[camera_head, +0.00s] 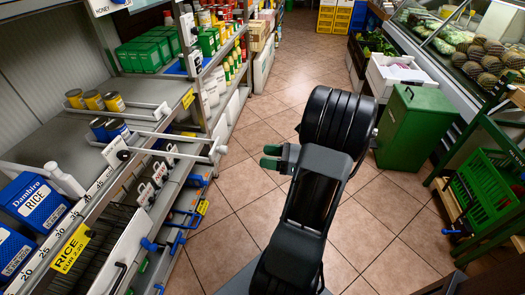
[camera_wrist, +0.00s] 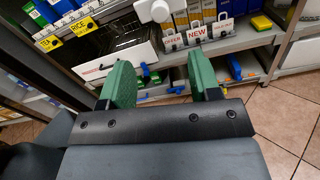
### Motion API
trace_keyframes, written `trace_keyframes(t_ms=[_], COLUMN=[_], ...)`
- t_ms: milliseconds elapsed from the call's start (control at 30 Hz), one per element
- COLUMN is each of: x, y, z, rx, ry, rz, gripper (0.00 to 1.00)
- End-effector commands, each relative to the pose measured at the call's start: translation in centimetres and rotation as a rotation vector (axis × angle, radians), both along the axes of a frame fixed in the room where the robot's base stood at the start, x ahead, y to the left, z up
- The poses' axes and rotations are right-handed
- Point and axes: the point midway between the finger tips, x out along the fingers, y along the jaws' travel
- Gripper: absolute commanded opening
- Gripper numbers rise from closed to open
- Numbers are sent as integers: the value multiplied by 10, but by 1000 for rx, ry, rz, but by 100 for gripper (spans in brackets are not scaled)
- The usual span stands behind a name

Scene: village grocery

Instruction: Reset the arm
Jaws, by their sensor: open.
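My gripper (camera_head: 270,157) is at the end of my folded arm, above the tiled aisle floor in the head view. Its green fingers point left toward the shelf. In the wrist view my gripper (camera_wrist: 163,85) shows two green fingers spread apart with nothing between them. The shelf front lies beyond the fingertips, and a gap of floor separates them in the head view.
The shelf (camera_head: 75,128) on the left holds blue rice boxes (camera_head: 36,203), yellow tins (camera_head: 94,100) and green boxes (camera_head: 148,52). White rods stick out near a white knob (camera_head: 217,149). A green bin (camera_head: 414,127) and green basket (camera_head: 487,187) stand right. The aisle floor (camera_head: 285,92) ahead is clear.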

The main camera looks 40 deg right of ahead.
Motion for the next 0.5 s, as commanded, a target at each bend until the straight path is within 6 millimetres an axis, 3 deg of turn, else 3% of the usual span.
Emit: trace_keyframes(t_ms=[333, 500], x=[1, -14], y=[0, 13], z=[-1, -37], rx=[-27, -237], ry=[-10, 65], rz=[-5, 93], gripper=[57, 57])
